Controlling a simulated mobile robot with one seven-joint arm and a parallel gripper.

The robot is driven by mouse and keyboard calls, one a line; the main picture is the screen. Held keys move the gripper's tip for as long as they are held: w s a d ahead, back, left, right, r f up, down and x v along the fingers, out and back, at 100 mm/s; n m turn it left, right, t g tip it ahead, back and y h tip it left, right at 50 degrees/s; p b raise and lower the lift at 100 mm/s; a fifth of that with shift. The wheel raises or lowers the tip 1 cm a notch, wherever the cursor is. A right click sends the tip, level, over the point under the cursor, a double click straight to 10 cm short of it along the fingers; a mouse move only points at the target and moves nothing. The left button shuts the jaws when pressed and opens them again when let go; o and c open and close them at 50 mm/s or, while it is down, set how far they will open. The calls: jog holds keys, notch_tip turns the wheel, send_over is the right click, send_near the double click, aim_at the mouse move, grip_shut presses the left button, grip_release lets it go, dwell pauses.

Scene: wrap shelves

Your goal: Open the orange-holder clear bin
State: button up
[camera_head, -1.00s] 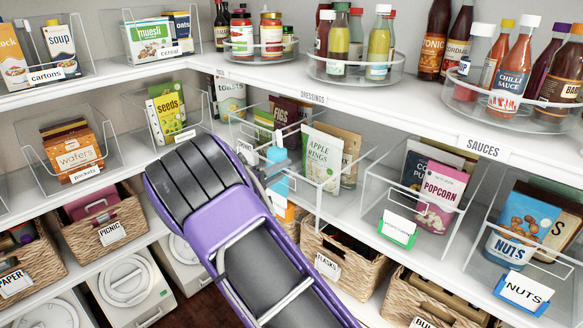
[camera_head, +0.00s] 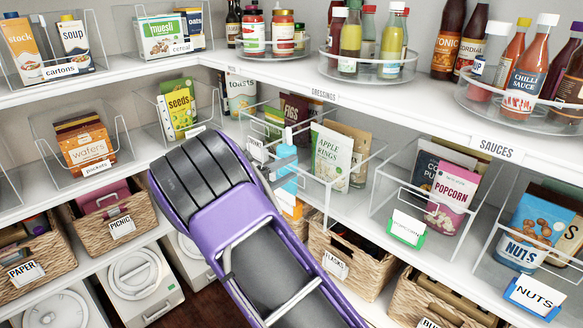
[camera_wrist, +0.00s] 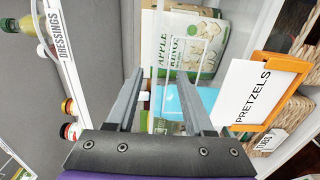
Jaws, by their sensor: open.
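The orange label holder (camera_head: 291,208) is partly hidden behind my arm in the head view. In the wrist view the orange holder (camera_wrist: 275,92) carries a white card reading PRETZELS, just right of my fingers. The holder appears to belong to the clear bin (camera_head: 319,196) on the middle shelf. An apple rings packet (camera_head: 331,157) stands in that bin, and a light blue packet (camera_wrist: 197,101) shows behind my fingers. Whether a finger touches the bin's front I cannot tell.
A clear bin with a green holder (camera_head: 408,228) stands to the right, then one with a blue holder (camera_head: 535,297). The shelf above, with the DRESSINGS strip (camera_wrist: 67,37), bears bottles on turntables. Wicker baskets (camera_head: 343,258) stand below.

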jog(key=v, duration=1.6)
